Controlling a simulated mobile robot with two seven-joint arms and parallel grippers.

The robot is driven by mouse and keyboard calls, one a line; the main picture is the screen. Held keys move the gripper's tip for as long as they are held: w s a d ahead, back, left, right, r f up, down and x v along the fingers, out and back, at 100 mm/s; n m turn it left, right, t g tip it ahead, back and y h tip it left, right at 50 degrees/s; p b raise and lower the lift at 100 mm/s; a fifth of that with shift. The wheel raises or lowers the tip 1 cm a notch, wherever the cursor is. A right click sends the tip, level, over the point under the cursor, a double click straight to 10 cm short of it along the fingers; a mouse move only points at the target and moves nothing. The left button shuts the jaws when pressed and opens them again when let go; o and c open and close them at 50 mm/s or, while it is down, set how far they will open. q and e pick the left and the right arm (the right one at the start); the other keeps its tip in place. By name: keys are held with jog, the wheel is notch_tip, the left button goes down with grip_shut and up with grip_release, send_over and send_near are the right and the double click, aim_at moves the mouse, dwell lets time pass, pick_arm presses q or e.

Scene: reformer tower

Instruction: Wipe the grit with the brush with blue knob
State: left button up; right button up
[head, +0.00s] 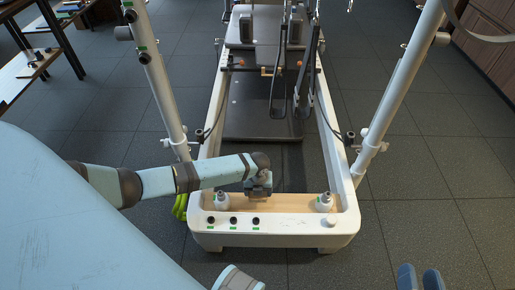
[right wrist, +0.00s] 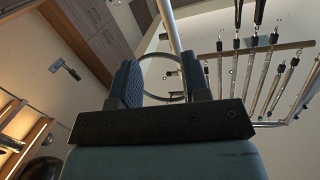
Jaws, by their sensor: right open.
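My left gripper (head: 258,185) is over the wooden strip (head: 286,206) at the near end of the white reformer frame (head: 282,236). It points down; its fingers are too small and dark to tell open from shut. A dark, brownish shape (head: 257,197) is beneath it, and I cannot tell whether this is the brush. No blue knob can be made out. No grit is clear at this size. My right gripper (head: 420,278) is low at the right edge of the head view, clear of the reformer. In the right wrist view (right wrist: 160,77) its ridged fingers are apart and empty.
White upright poles (head: 400,95) stand at both sides of the frame. White fittings (head: 324,202) sit at the strip's ends. Dark knobs (head: 233,221) line the near face. A wooden table (head: 28,70) is at far left. The floor (head: 440,180) at right is clear.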

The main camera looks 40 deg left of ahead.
jog(key=shift+g+h, duration=0.8)
jog(key=shift+g, duration=0.1)
jog(key=shift+s+d+f+p, duration=0.15)
jog(key=shift+s+f+p, duration=0.05)
jog(key=shift+f, duration=0.45)
jog(key=shift+s+d+f+p, duration=0.15)
jog(key=shift+d+f+p, duration=0.1)
jog(key=shift+f, duration=0.45)
jog(key=shift+s+d+f+p, duration=0.1)
jog(key=shift+s+f+p, duration=0.1)
jog(key=shift+f, duration=0.45)
